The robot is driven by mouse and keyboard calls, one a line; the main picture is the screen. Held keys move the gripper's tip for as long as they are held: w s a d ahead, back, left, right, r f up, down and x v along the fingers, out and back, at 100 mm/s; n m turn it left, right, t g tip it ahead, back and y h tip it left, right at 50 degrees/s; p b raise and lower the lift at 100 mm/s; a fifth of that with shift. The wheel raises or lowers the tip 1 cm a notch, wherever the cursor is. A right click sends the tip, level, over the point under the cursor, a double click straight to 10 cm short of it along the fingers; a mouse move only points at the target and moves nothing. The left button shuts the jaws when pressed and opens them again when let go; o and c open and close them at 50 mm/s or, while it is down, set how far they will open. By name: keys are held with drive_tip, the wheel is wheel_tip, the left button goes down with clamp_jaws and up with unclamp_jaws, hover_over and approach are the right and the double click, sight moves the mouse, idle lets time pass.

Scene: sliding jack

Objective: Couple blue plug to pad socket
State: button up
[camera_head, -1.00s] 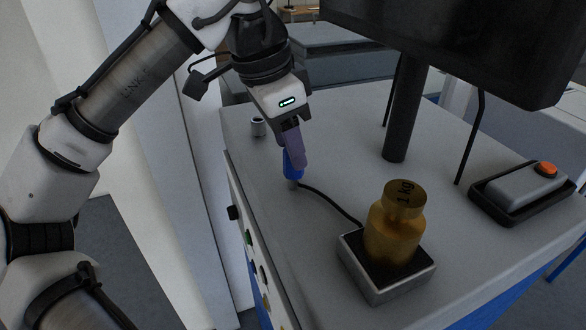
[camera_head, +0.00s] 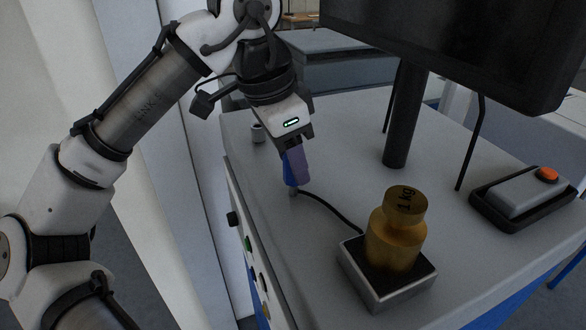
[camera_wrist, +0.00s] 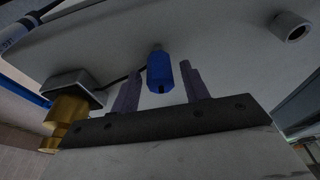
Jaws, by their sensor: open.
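The blue plug (camera_head: 288,172) stands near the left edge of the grey cart top, with a black cable leaving its lower end. My gripper (camera_head: 296,168) is over it with purple fingers pointing down, partly hiding it. In the wrist view the plug (camera_wrist: 160,74) sits between the two open fingers (camera_wrist: 160,80), with a visible gap on each side. A small grey cylinder with a dark hole (camera_head: 257,132) stands behind the plug; it also shows in the wrist view (camera_wrist: 292,27). I cannot tell which fitting is the pad socket.
A brass 1 kg weight (camera_head: 396,240) stands on a black-topped metal pad (camera_head: 388,292), where the cable ends. Several coloured round fittings (camera_head: 249,244) line the cart's side. A monitor post (camera_head: 405,120) and an orange-buttoned box (camera_head: 520,192) are to the right.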

drive_tip(key=c, duration=0.9)
drive_tip(key=shift+d+p+v, duration=0.15)
drive_tip(key=shift+p+v, duration=0.25)
drive_tip(key=shift+v, duration=0.25)
drive_tip(key=shift+d+p+v, duration=0.15)
drive_tip(key=shift+p+v, duration=0.2)
drive_tip(key=shift+v, duration=0.25)
drive_tip(key=shift+c, duration=0.2)
drive_tip(key=shift+w+r, duration=0.1)
drive_tip(key=shift+r, duration=1.2)
